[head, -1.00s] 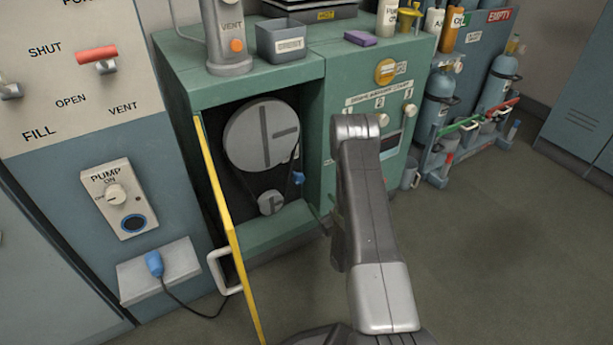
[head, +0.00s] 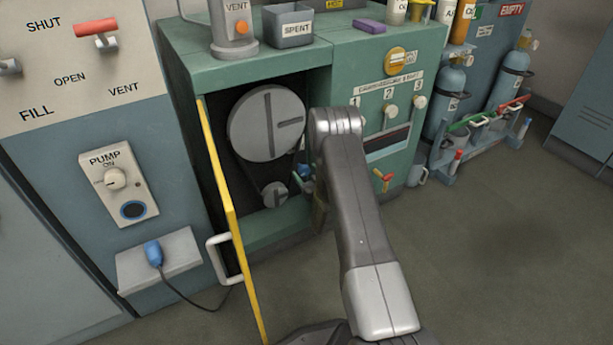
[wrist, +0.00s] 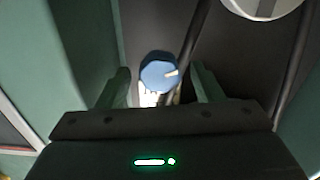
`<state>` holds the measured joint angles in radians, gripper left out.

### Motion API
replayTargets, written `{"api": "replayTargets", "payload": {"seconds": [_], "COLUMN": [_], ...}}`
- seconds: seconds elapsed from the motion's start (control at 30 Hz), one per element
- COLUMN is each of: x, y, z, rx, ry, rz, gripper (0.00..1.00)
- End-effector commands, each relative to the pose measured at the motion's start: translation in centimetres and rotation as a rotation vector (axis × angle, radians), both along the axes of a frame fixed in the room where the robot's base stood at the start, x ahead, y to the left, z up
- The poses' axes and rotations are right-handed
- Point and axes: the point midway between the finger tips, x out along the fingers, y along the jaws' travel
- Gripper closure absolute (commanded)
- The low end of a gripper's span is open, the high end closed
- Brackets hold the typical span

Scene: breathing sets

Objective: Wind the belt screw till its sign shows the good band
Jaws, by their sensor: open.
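The blue belt screw knob (wrist: 158,72) with a pale pointer mark shows in the wrist view, between my gripper's two fingers (wrist: 160,80). The fingers are open and stand apart on either side of it; I see no contact. A white sign (wrist: 149,97) below the knob is partly hidden, and its band cannot be read. In the head view a bit of the blue knob (head: 305,171) shows beside the belt, at the right of the open compartment. My arm hides most of the gripper there.
The large belt wheel (head: 266,125) and small wheel (head: 274,193) sit in the compartment. The open yellow-edged door (head: 228,215) stands to the left. A panel with numbered knobs (head: 390,111) is right of my arm.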

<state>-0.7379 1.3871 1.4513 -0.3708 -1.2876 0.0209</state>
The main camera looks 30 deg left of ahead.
Motion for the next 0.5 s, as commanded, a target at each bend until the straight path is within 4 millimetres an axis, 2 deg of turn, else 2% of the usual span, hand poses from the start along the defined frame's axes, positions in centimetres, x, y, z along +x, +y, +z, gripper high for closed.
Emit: {"api": "replayTargets", "payload": {"seconds": [0.3,0.37,0.5], "x": [0.15,0.15,0.15], "y": [0.26,0.26,0.25], "z": [0.03,0.03,0.03], "rx": [0.0,-0.001,-0.001], "ry": [0.001,0.0,0.0], "rz": [-0.001,-0.001,0.0], "gripper": [0.4,0.49,0.77]}}
